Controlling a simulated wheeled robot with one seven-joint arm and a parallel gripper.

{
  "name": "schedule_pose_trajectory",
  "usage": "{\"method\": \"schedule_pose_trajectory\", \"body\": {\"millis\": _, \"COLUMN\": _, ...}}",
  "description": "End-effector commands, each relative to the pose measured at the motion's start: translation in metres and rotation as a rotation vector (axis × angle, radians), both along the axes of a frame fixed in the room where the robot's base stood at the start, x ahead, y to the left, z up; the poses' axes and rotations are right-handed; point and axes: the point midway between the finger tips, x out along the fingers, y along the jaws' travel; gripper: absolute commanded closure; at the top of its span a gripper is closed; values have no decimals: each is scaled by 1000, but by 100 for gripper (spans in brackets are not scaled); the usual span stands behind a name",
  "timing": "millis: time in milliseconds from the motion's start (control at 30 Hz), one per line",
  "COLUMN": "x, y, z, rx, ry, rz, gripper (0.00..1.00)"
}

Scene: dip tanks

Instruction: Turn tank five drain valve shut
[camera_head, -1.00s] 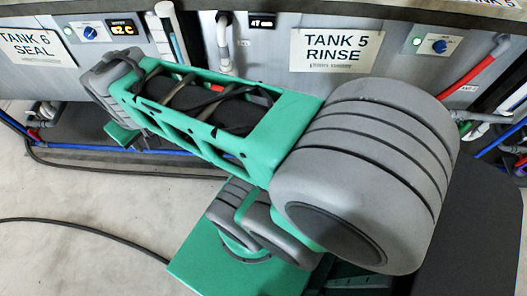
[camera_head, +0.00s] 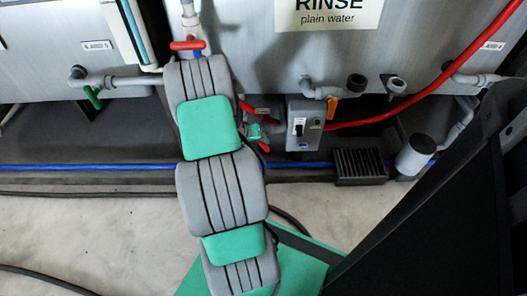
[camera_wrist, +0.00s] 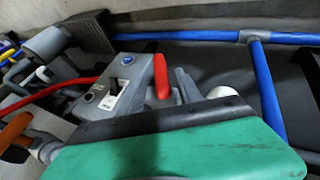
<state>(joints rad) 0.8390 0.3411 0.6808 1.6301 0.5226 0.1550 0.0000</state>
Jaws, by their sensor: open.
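My gripper (camera_wrist: 178,140) fills the bottom of the wrist view as a green body with a dark edge. It is open; its fingertips are not clear. In the head view my wrist hides most of it. A red handle (camera_wrist: 161,76) stands just beyond it in the wrist view, beside a grey switch box (camera_wrist: 112,95). In the head view red parts (camera_head: 262,111) show left of the box (camera_head: 304,124), partly hidden by my arm. An orange handle (camera_head: 332,107) is on a pipe under the tank 5 rinse sign (camera_head: 328,14). No valve label is readable, and contact cannot be told.
A red-handled valve (camera_head: 188,45) stands above my arm, and a green-handled valve (camera_head: 93,97) is at left. A red hose (camera_head: 395,112), a blue pipe (camera_head: 90,167) and a black ribbed block (camera_head: 360,166) lie around the tank foot. The left floor is mostly clear.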

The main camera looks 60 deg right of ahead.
Motion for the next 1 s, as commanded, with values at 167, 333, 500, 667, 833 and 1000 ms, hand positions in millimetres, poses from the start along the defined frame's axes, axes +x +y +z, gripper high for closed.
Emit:
{"method": "schedule_pose_trajectory", "body": {"millis": 167, "x": -7, "y": -18, "z": -35, "rx": 4, "ry": 0, "rz": -2, "gripper": 58}}
{"method": "schedule_pose_trajectory", "body": {"millis": 333, "x": -9, "y": -27, "z": -45, "rx": 3, "ry": 0, "rz": 1, "gripper": 58}}
{"method": "schedule_pose_trajectory", "body": {"millis": 500, "x": -10, "y": -27, "z": -45, "rx": 2, "ry": 0, "rz": 2, "gripper": 58}}
{"method": "schedule_pose_trajectory", "body": {"millis": 667, "x": -10, "y": -27, "z": -45, "rx": 3, "ry": 0, "rz": 1, "gripper": 66}}
{"method": "schedule_pose_trajectory", "body": {"millis": 833, "x": -9, "y": -27, "z": -45, "rx": 4, "ry": 0, "rz": 2, "gripper": 79}}
{"method": "schedule_pose_trajectory", "body": {"millis": 1000, "x": -9, "y": -27, "z": -45, "rx": 4, "ry": 0, "rz": 2, "gripper": 93}}
